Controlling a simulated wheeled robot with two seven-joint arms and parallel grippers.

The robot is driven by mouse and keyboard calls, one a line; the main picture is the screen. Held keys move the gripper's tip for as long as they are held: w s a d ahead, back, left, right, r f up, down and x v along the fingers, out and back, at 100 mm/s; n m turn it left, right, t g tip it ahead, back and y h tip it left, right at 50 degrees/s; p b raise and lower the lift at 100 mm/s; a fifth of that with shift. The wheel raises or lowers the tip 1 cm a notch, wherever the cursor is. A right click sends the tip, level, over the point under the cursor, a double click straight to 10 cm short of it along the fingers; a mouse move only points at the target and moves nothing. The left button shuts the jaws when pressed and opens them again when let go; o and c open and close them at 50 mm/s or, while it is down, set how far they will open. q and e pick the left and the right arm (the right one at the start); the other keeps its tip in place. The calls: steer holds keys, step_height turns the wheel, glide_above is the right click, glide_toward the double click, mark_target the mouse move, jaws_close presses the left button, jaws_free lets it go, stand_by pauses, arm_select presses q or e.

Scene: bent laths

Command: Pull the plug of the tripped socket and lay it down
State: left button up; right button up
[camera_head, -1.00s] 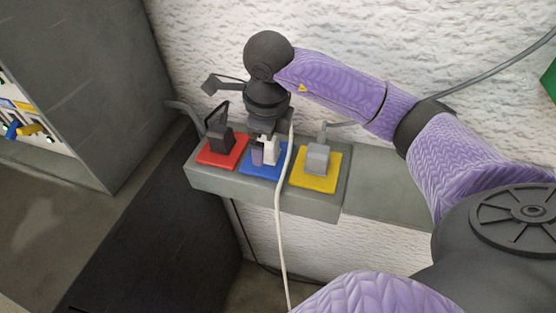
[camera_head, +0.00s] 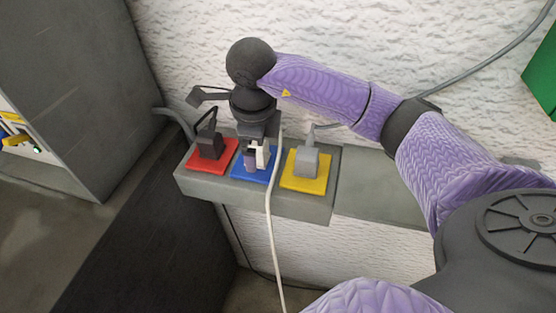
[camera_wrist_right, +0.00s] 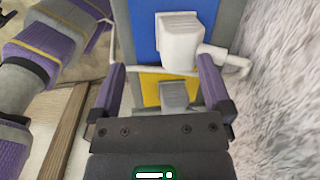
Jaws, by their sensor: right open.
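A grey socket strip (camera_head: 300,205) on the wall carries red (camera_head: 203,167), blue (camera_head: 239,176) and yellow (camera_head: 318,186) sockets. A black plug (camera_head: 211,146) is in the red one, a white plug (camera_head: 263,154) with a white cord in the blue one, and a grey plug (camera_head: 306,161) in the yellow one. My right gripper (camera_head: 256,157) is open at the white plug, partly hiding it. In the right wrist view the white plug (camera_wrist_right: 180,42) lies just beyond the open fingers (camera_wrist_right: 162,68), off to the right. My left gripper is out of view.
A grey cabinet (camera_head: 75,90) stands at the left; a blue and a yellow part and a small green light (camera_head: 38,150) show at its edge. The grey ledge (camera_head: 375,190) right of the sockets is bare. The white cord (camera_head: 273,250) hangs down in front of the strip.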

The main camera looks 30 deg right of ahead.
steer(key=shift+s+f, duration=0.25)
steer(key=shift+f, duration=0.45)
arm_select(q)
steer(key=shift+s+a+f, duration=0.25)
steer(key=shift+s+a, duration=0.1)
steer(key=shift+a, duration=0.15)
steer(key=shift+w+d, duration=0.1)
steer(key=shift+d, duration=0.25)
arm_select(e)
steer(key=shift+w+d, duration=0.15)
steer(key=shift+d, duration=0.05)
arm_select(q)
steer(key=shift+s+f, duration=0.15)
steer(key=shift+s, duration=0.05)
arm_select(e)
steer(key=shift+w+d+r, duration=0.15)
steer(key=shift+w+r, duration=0.05)
steer(key=shift+w, duration=0.1)
arm_select(q)
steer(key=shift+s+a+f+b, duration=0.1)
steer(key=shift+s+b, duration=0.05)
steer(key=shift+b, duration=0.15)
arm_select(e)
steer(key=shift+w+d+r+h, duration=0.15)
steer(key=shift+w+r+h, duration=0.05)
steer(key=shift+w+h, duration=0.1)
steer(key=shift+w+d, duration=0.15)
jaws_close()
steer(key=shift+r, duration=0.15)
